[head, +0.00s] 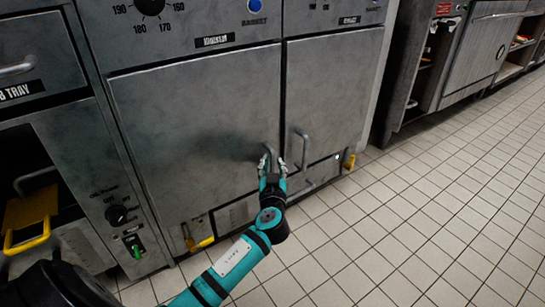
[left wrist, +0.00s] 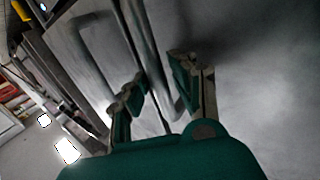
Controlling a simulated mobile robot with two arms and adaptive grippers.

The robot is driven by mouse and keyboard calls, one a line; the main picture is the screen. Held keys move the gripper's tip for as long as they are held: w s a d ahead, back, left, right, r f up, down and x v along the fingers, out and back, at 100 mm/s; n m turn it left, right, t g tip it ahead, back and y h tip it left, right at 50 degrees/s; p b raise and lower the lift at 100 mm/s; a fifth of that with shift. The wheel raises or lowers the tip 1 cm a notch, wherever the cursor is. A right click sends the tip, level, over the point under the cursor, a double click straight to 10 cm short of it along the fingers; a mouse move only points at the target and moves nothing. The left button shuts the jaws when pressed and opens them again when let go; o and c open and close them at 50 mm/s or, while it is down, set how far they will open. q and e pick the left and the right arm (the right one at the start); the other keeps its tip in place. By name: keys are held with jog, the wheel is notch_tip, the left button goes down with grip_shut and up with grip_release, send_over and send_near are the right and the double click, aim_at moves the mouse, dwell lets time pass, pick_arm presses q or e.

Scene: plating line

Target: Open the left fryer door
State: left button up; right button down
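The left fryer door (head: 185,135) is a grey steel panel and is shut. Its upright bar handle (head: 269,150) is near the door's right edge, partly hidden by my left gripper. My left gripper (head: 272,162) is at this handle, fingers apart and pointing at the door. In the left wrist view the open fingers (left wrist: 160,85) show with the handle bar (left wrist: 150,45) running between them. I cannot tell whether they touch it. My right gripper is not in view.
The right fryer door (head: 335,90) is shut, with its own handle (head: 301,148) close to the right of my gripper. Yellow-handled valves (head: 205,241) sit below the doors. A control panel with a knob (head: 117,215) is at left. Tiled floor (head: 430,210) is clear at right.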

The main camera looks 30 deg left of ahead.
pick_arm(q)
grip_shut()
dwell(0.7)
